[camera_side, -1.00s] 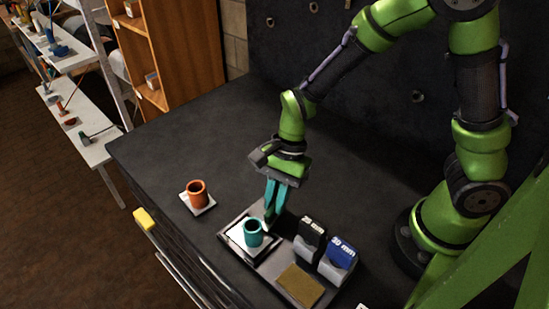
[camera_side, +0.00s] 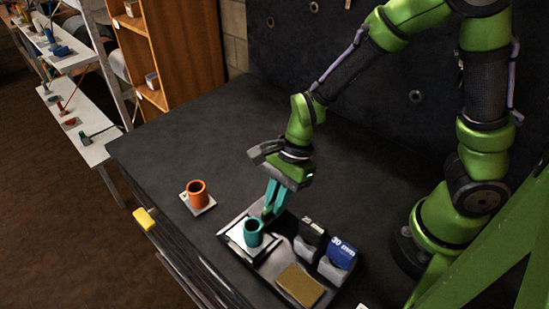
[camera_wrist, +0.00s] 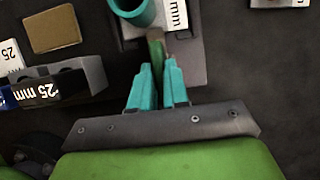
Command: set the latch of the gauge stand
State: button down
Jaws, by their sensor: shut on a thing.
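The gauge stand (camera_side: 235,217) is a dark tray at the bench's front. On it a teal cup-like cylinder (camera_side: 253,233) sits on a pale plate (camera_side: 239,239); the cylinder also shows at the top of the wrist view (camera_wrist: 133,10). My gripper (camera_side: 268,213) reaches down behind the cylinder with its teal fingers leaning. In the wrist view my gripper (camera_wrist: 158,68) is closed around a narrow greenish-brown bar (camera_wrist: 156,46), apparently the latch. The bar's far end runs up beside the cylinder. The latch is hidden by the fingers in the side view.
A black block (camera_side: 310,236) and a blue block (camera_side: 342,253) with millimetre labels stand on the tray's right part, near the fingers. A brass-coloured pad (camera_side: 300,285) lies in front of them. An orange cup (camera_side: 197,193) stands on a white square at left. The bench behind is clear.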

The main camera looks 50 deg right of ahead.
jog(key=c, duration=1.1)
grip_release()
jog(key=shift+a+f, duration=0.1)
jog(key=shift+f, duration=0.05)
jog(key=v, duration=1.7)
jog(key=shift+s, duration=0.1)
jog(key=s+d+r+n+t+h, duration=0.1)
jog(key=d+n+t, duration=0.1)
jog(key=n, duration=0.2)
jog(key=s+d+r+n+t, duration=0.2)
jog(key=n, duration=0.3)
jog(key=s+d+r+n+t+h, duration=0.1)
jog(key=s+d+n+t, duration=0.1)
jog(key=n, duration=0.3)
jog(key=shift+s+d+r+t+h, duration=0.1)
jog(key=shift+d+r+t+h, duration=0.2)
jog(key=shift+t, duration=0.3)
